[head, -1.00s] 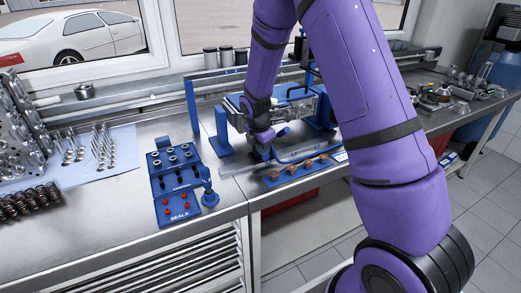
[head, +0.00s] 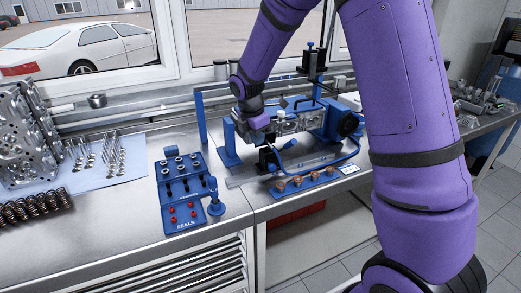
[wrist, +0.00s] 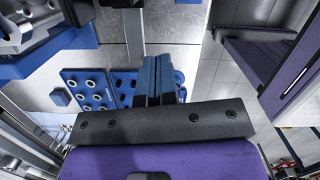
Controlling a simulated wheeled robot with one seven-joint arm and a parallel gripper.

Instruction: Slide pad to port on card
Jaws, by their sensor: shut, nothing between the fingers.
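My gripper (head: 268,160) is dark, points down and is shut, with nothing held. It is at the left front of the metal engine part (head: 290,122) in the blue fixture. In the wrist view its shut fingers (wrist: 158,80) show blue-grey ahead of the black palm. A thin blue hose (head: 345,157) curves from the fixture's right side down towards the bench by my gripper. A small white card (head: 348,169) lies at the right end of the blue strip. I cannot make out the pad or the port; my gripper may hide the pad.
A blue strip (head: 325,179) with several copper-coloured pieces lies at the bench's front edge. A blue seals board (head: 182,190) and a small blue stand (head: 214,196) are to the left. Springs (head: 35,204) and valves (head: 112,155) lie farther left. Blue uprights (head: 200,115) stand close by my forearm.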

